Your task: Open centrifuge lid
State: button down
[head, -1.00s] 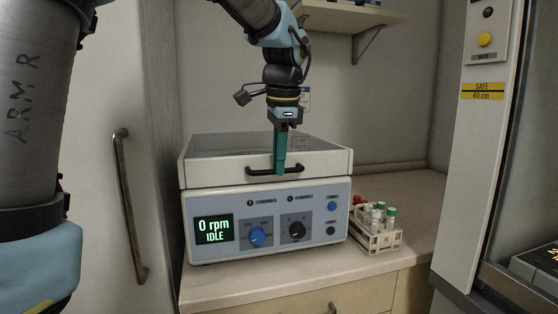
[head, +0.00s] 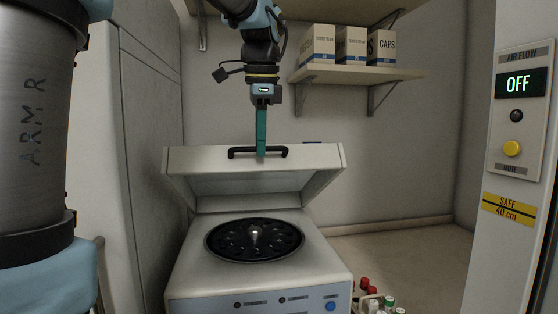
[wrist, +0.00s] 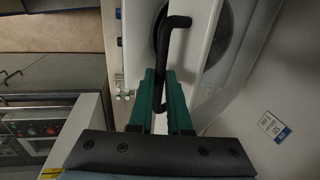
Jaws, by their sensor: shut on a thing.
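The centrifuge (head: 190,270) stands on the counter with its lid (head: 205,160) raised and tilted back. The black rotor (head: 254,239) shows inside the open bowl. The black handle (head: 238,152) runs along the lid's front edge. My gripper (head: 261,150) is shut on the handle from above, at about its middle. The wrist view shows the teal fingers (wrist: 163,95) on either side of the handle (wrist: 180,50), with part of the round bowl beyond it.
A rack of capped tubes (head: 375,300) stands at the right of the centrifuge, cut off by the lower edge. A shelf (head: 365,77) with boxes is on the back wall. An air flow panel (head: 520,110) reading OFF is at the right. Counter behind the rack is clear.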

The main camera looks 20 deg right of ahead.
jog(key=w+d+r+p, duration=0.1)
jog(key=w+r, duration=1)
jog(key=w, duration=0.2)
jog(key=shift+w+d, duration=0.15)
jog(key=shift+w, duration=0.15)
jog(key=c, duration=1.1)
grip_release()
jog(key=shift+w+f, duration=0.1)
jog(key=shift+w, duration=0.05)
jog(key=shift+o, duration=1.2)
jog(key=shift+d+p, duration=0.1)
jog(key=shift+p, duration=0.2)
jog(key=shift+s+r, duration=0.2)
